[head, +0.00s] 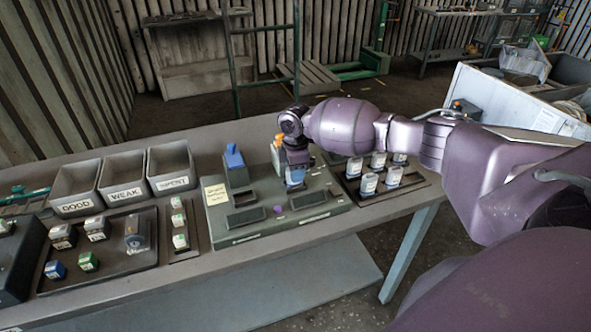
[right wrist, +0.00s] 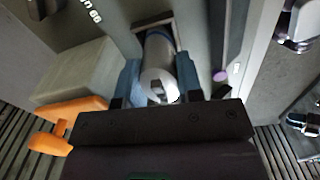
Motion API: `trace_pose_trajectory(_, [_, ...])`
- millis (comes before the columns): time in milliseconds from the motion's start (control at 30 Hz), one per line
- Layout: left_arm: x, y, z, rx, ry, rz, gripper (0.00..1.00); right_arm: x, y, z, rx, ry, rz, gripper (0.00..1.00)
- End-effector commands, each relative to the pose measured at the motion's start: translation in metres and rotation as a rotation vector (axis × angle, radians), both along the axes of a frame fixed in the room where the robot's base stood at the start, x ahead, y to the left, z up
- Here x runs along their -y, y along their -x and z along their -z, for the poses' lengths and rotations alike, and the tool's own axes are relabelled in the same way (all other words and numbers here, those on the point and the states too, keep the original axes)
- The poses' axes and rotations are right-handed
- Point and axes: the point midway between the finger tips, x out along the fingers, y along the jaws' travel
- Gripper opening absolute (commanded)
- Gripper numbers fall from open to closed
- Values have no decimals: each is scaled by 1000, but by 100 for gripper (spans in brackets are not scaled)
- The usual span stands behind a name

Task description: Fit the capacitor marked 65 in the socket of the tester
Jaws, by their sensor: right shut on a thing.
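The tester (head: 235,225) is a grey-green box on the bench with a yellow note, a blue lever (head: 233,157) and an orange-handled lever (head: 279,140). My right gripper (head: 294,183) is low over the tester's right half, pointing down. In the right wrist view its blue fingers (right wrist: 159,82) are shut on a silvery cylindrical capacitor (right wrist: 157,60). The capacitor's far end is at a rectangular frame (right wrist: 152,21) that looks like a socket; I cannot tell whether it is seated. No 65 mark is legible. My left gripper is not in view.
Bins marked GOOD (head: 76,207), WEAK (head: 125,192) and SPENT (head: 173,181) stand at the back left. A dark tray (head: 120,263) of parts sits in front of them. Another tray (head: 405,190) with several white capacitors is right of the tester. The orange lever (right wrist: 70,112) is close beside my gripper.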

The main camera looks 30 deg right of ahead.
Motion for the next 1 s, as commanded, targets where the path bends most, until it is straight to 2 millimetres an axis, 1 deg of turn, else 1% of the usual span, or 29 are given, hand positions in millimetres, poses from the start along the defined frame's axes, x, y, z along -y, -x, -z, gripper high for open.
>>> trace_pose_trajectory(67, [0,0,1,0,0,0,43,0,0,2,0,0,0,17])
trace_pose_trajectory(100, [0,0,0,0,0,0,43,0,0,1,0,0,0,38])
trace_pose_trajectory(267, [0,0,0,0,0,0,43,0,0,1,0,0,0,63])
trace_pose_trajectory(667, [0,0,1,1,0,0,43,0,0,1,0,0,0,63])
trace_pose_trajectory(767, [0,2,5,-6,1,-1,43,1,0,-12,1,0,0,63])
trace_pose_trajectory(1000, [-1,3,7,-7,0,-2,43,1,-1,-58,4,0,0,63])
